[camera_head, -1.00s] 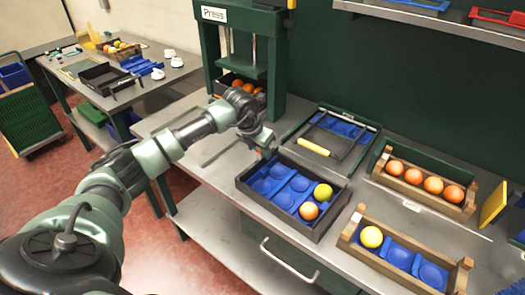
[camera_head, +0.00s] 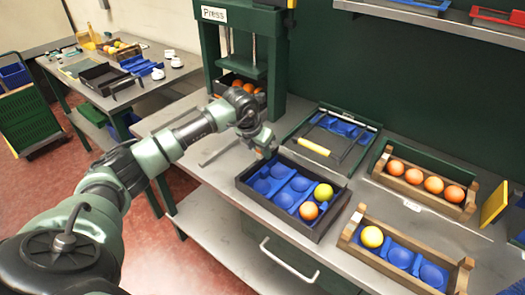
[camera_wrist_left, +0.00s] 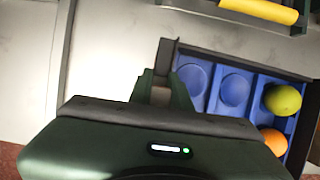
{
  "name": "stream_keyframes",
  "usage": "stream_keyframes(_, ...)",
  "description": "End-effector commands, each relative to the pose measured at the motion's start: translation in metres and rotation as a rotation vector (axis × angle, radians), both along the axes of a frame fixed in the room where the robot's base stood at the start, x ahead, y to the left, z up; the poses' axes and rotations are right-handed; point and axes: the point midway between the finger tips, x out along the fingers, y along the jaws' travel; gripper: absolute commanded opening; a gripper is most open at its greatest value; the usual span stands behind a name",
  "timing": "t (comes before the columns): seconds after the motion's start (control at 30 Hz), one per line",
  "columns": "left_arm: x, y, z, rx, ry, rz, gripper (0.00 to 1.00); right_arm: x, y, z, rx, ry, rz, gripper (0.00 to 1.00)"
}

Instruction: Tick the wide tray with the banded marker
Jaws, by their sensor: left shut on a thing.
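My left gripper (camera_head: 266,147) is above the left corner of a black tray (camera_head: 243,190) with a blue cupped insert. It is shut on a small brownish thing (camera_wrist_left: 160,96), perhaps the marker, mostly hidden between the fingers; no bands can be made out. The black tray is the broad one on the bench and holds a yellow-green fruit (camera_head: 323,191) and an orange (camera_head: 309,211) in its right-hand cups; its other cups are empty. In the left wrist view the fingers overlap the tray's left wall; contact cannot be told. My right gripper is not in view.
A wooden crate (camera_head: 463,211) holds several oranges. A nearer wooden crate (camera_head: 451,279) holds one yellow fruit (camera_head: 372,237). A frame with a yellow handle (camera_head: 314,147) lies behind the black tray. The green press (camera_head: 209,55) stands behind my left arm.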

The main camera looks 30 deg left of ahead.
Motion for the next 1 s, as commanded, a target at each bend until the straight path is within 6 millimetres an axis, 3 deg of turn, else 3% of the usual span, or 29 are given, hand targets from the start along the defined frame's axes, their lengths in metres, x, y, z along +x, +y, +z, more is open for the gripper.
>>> stream_keyframes(1.0,0.015,-0.002,-0.001,0.0,0.004,0.0,0.0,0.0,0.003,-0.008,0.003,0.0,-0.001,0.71)
